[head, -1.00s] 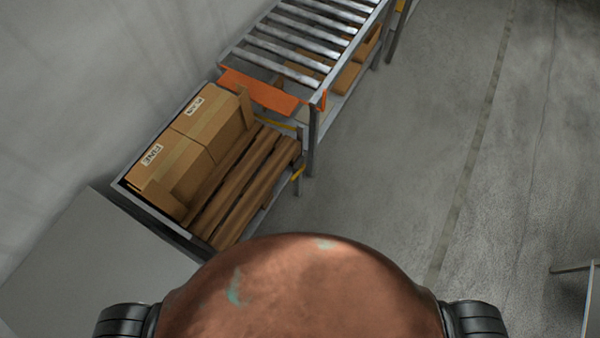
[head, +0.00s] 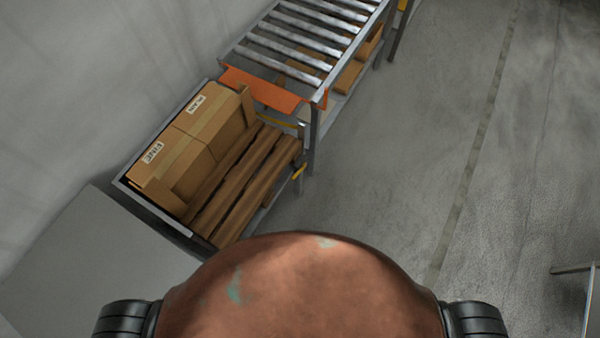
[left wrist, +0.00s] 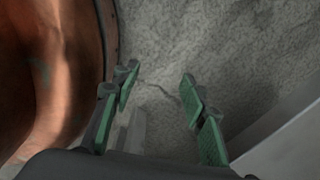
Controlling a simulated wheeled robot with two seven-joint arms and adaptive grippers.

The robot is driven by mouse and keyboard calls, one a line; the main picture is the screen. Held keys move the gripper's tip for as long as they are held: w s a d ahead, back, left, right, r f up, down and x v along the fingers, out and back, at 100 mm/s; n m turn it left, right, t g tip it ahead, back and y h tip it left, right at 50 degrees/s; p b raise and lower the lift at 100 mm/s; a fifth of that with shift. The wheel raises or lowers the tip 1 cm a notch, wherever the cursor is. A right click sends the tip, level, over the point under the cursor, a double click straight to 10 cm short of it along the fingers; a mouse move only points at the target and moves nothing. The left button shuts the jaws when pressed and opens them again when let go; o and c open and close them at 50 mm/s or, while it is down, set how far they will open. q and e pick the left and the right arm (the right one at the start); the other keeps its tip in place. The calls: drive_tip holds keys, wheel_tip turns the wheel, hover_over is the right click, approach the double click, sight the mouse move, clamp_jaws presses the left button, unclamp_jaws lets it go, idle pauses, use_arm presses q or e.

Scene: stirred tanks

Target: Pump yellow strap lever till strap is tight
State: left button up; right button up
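No strap lever can be made out for certain. In the head view a small yellow part (head: 299,172) shows at the right corner of the low frame holding the cartons, too small to identify. A second yellow strip (head: 278,122) lies behind the pallet, partly hidden. Brown cartons (head: 190,140) with tape and white labels sit beside the wooden slats (head: 245,190). My left gripper (left wrist: 160,88) shows in the left wrist view, its green-padded fingers apart with only grey floor between them. My right gripper is in no view.
A roller conveyor (head: 300,45) with an orange end plate (head: 262,90) stands behind the cartons, with boxes on its lower shelf. A grey flat surface (head: 95,255) lies at lower left, along the wall. The floor (head: 410,150) to the right is clear; a table edge (head: 572,268) shows at far right.

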use_arm(q)
drive_tip(key=shift+s, duration=0.1)
drive_tip(key=shift+s, duration=0.1)
clamp_jaws()
idle(1.4)
